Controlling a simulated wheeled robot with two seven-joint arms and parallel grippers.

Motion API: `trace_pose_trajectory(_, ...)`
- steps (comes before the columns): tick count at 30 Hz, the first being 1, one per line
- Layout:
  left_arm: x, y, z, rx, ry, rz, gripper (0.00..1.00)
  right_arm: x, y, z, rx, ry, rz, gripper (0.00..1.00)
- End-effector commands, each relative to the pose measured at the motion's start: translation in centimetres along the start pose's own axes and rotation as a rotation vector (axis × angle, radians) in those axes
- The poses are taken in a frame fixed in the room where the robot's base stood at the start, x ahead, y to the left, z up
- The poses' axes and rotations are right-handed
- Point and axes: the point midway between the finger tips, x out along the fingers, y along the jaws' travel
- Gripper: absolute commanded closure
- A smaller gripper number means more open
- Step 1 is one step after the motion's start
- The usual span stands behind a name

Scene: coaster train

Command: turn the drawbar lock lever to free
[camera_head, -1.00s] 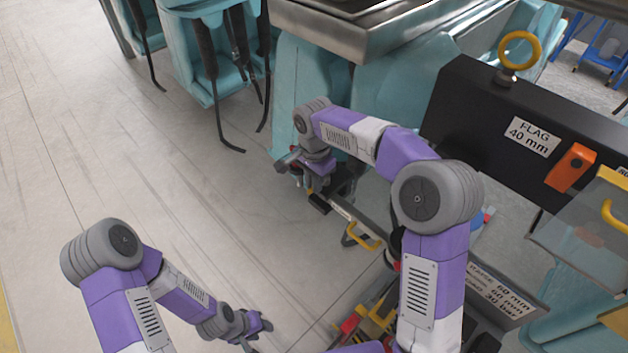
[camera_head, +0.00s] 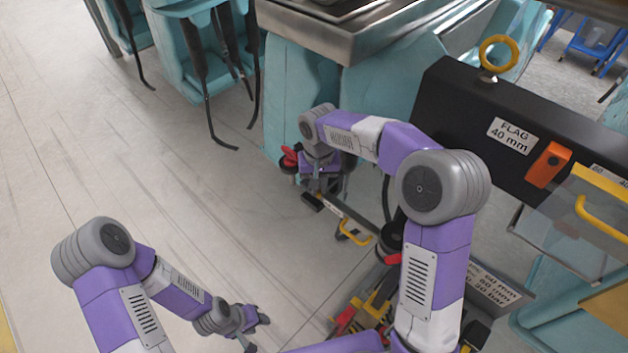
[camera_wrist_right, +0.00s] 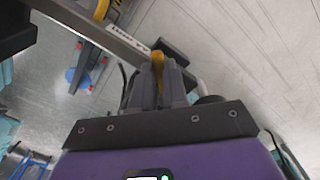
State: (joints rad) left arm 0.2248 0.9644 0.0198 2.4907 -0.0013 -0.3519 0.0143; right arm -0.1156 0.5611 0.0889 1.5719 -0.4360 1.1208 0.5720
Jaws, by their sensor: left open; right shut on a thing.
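My right gripper (camera_head: 322,190) is down at the bar's far end. In the right wrist view its two grey fingers (camera_wrist_right: 157,80) are closed around a narrow yellow piece (camera_wrist_right: 158,60), which looks like the lock lever. The fingers hide most of it, and its exact angle is hard to tell. My left gripper (camera_head: 258,322) is open and empty, low over the floor, well away from the drawbar.
A yellow loop handle (camera_head: 353,236) sits along the bar. A red part (camera_head: 289,160) shows beside my right gripper. A black beam labelled FLAG 40 mm (camera_head: 480,130) stands at right. Teal cars (camera_head: 290,110) rise behind. Floor at left is clear.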

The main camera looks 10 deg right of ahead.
Motion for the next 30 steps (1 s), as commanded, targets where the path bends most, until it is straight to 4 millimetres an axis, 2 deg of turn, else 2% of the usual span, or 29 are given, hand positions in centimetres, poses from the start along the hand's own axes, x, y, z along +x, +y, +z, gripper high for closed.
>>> trace_pose_trajectory(6, -0.8, 0.3, 0.0, 0.0, 0.0, 0.0, 0.57, -0.2, 0.8, -0.1, -0.181, 0.001, 0.0, 1.0)
trace_pose_trajectory(15, -1.4, 0.5, 0.1, 0.0, 0.0, 0.0, 0.57, -0.2, 1.5, -0.3, -0.349, 0.001, 0.001, 1.0)
trace_pose_trajectory(30, -1.6, 0.6, 0.1, 0.0, 0.0, 0.0, 0.57, -0.1, 1.8, -0.4, -0.42, 0.002, 0.001, 1.0)
